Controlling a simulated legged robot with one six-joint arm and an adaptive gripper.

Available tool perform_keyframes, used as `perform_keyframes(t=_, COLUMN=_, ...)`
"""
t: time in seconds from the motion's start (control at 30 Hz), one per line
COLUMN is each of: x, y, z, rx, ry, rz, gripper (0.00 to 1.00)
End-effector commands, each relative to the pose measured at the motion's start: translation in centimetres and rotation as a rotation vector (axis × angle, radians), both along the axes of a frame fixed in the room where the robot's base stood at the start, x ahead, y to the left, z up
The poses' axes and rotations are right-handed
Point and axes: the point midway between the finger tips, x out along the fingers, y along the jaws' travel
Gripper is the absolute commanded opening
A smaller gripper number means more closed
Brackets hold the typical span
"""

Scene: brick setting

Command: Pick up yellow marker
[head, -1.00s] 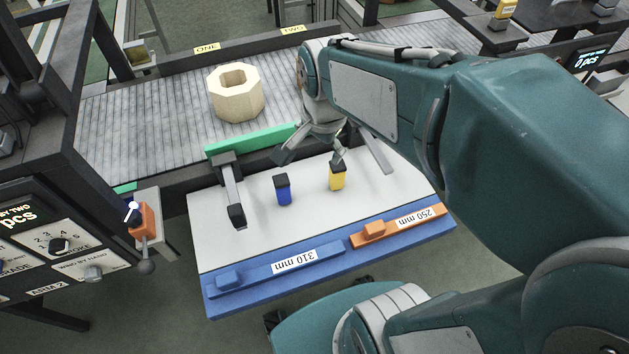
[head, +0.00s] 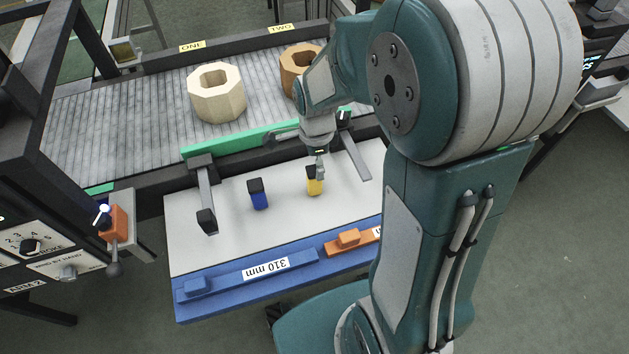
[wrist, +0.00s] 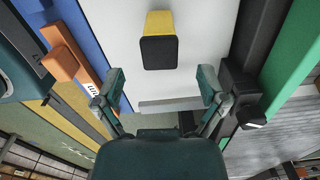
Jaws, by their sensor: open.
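The yellow marker (head: 314,187) is a short block with a black cap, standing upright on the white board (head: 225,240). In the wrist view the yellow marker (wrist: 159,42) is ahead of my fingertips, black cap toward the camera, roughly centred between them. My gripper (wrist: 164,85) is open and empty, with one finger to each side and the marker just beyond them. In the head view my gripper (head: 319,165) is right above the marker and partly covers it; whether it touches cannot be told there.
A blue marker (head: 259,195) with a black cap stands to the left. A blue bar (head: 225,282) and an orange bar (head: 340,242) line the front edge. A green strip (head: 240,138) and the conveyor lie behind.

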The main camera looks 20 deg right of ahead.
Motion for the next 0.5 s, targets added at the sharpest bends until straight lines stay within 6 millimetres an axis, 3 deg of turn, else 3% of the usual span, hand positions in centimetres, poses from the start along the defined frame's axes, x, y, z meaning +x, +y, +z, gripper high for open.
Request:
perform_keyframes(t=0.2, x=0.0, y=0.2, z=-3.5, rx=-0.001, ry=0.006, rz=0.001, gripper=0.91)
perform_keyframes(t=0.5, x=0.1, y=0.3, z=-4.2, rx=-0.001, ry=0.001, rz=0.001, gripper=0.91)
